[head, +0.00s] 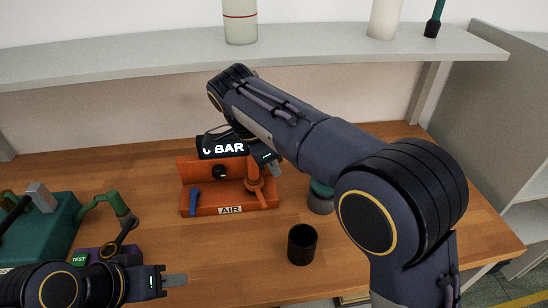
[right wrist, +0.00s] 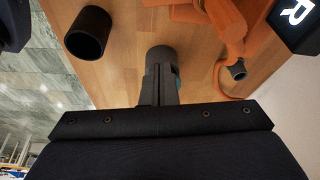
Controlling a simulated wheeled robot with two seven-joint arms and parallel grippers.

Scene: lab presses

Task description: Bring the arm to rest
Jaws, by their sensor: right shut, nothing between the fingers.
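My right arm reaches across the head view. Its gripper (head: 277,169) is over the right part of the orange AIR station (head: 229,210), next to the station's upright orange part. In the right wrist view the fingers of this gripper (right wrist: 158,86) are together and empty. They overlap a dark grey and teal cylinder (right wrist: 161,56) in that view; I cannot tell the gap. My left gripper (head: 175,281) is low at the left front, over bare table, holding nothing that I can see. Its finger gap cannot be made out.
A black cup (head: 302,244) stands on the wooden table (head: 240,275). The teal and grey cylinder (head: 320,201) is partly behind my right arm. A green press (head: 52,232) is at left. A grey shelf (head: 150,60) with containers crosses the back. The "0 BAR" display (head: 222,148) is partly covered.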

